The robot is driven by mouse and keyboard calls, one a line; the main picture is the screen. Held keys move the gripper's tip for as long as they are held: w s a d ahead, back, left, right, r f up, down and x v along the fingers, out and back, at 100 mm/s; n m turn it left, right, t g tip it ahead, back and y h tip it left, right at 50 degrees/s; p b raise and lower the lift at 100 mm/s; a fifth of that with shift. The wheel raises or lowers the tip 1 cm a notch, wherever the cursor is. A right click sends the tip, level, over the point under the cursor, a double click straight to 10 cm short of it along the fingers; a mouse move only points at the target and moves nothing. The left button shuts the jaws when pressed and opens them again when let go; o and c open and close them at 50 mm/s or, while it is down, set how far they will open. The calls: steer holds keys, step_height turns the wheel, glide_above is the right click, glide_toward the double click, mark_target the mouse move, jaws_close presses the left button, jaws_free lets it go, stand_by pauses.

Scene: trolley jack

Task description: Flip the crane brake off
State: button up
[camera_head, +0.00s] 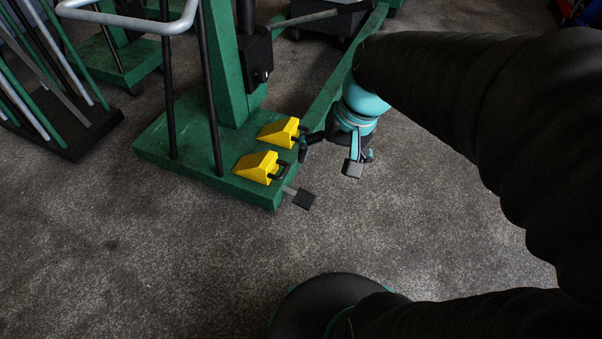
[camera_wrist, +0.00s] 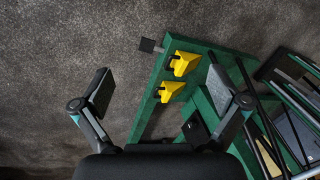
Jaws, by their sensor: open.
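The green crane (camera_head: 160,145) stands on the floor at the left of centre in the head view. A small black pedal (camera_head: 303,199) on a short grey lever sticks out from the near right corner of its base. In the wrist view the pedal (camera_wrist: 147,44) is at the top centre, beyond the fingers. It looks like the brake, but I cannot tell its setting. In the wrist view my gripper (camera_wrist: 160,92) has widely spread fingers.
Two yellow wedge-shaped blocks (camera_head: 258,167) with black loops sit on the base near the pedal. A grey handlebar (camera_head: 130,25) and black rods rise at the left. A rack of bars (camera_head: 60,135) stands far left. The carpet in front is clear.

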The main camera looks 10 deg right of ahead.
mark_target(307, 199)
steer(key=w+d+f+m+g+y+b, duration=0.1)
steer(key=w+d+f+m+y, duration=0.3)
steer(key=w+f, duration=0.6)
steer(key=w+d+f+m+g+y+b, duration=0.1)
steer(key=w+f+m+y, duration=0.45)
steer(key=f, duration=0.75)
steer(key=d+f+m+t+y+b, duration=0.1)
steer(key=d+f+m+t, duration=0.25)
steer(key=f, duration=0.55)
steer(key=d+f+m+t+y, duration=0.15)
steer(key=f+m+t, duration=0.3)
steer(key=f, duration=0.45)
steer(key=d+f+m+t+b, duration=0.1)
steer(key=d+f+m+t, duration=0.3)
steer(key=f, duration=0.5)
steer(key=shift+m+g, duration=0.35)
steer(key=shift+g, duration=0.15)
steer(key=x, duration=1.4)
steer(key=shift+a, duration=0.45)
